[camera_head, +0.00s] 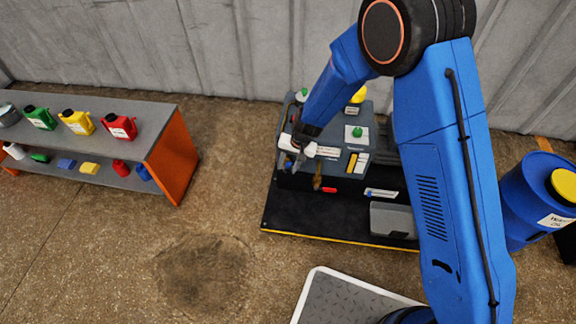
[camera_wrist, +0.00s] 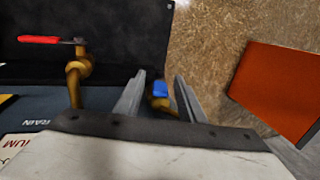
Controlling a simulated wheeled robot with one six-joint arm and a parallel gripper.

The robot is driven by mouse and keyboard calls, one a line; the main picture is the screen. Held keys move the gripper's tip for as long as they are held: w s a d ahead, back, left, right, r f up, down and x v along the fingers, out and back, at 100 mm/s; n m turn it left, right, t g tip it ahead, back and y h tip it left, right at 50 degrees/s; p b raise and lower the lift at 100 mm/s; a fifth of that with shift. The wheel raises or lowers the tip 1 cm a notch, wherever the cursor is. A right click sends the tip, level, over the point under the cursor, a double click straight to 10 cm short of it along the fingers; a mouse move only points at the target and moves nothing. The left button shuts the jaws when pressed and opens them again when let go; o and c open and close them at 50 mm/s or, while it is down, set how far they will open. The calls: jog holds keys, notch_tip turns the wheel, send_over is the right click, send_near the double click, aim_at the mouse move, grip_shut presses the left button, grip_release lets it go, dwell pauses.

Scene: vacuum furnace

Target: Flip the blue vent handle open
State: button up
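The blue vent handle (camera_wrist: 159,89) shows in the wrist view on a brass valve (camera_wrist: 162,103), between the two fingers of my gripper (camera_wrist: 159,76). The fingers are apart, with a gap visible on each side of the handle, so my gripper looks open around it without closing on it. The handle's lower part and the valve's base are hidden by my gripper body. In the head view my gripper (camera_head: 297,166) points down at the left front of the grey furnace unit (camera_head: 330,135); the handle is too small there to make out clearly.
A red handle (camera_wrist: 40,39) on another brass valve (camera_wrist: 77,68) is left of my gripper; it also shows in the head view (camera_head: 329,190). A black base plate (camera_head: 320,218) lies below. An orange-ended shelf (camera_head: 172,152) with bottles stands left. A blue drum (camera_head: 525,205) stands right.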

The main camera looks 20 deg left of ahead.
grip_shut()
jog(key=shift+s+a+h, duration=0.25)
jog(key=shift+a+h, duration=0.1)
jog(key=shift+h, duration=0.45)
jog(key=shift+a+t+h, duration=0.25)
jog(key=shift+t+h, duration=0.05)
jog(key=shift+h, duration=0.4)
grip_release()
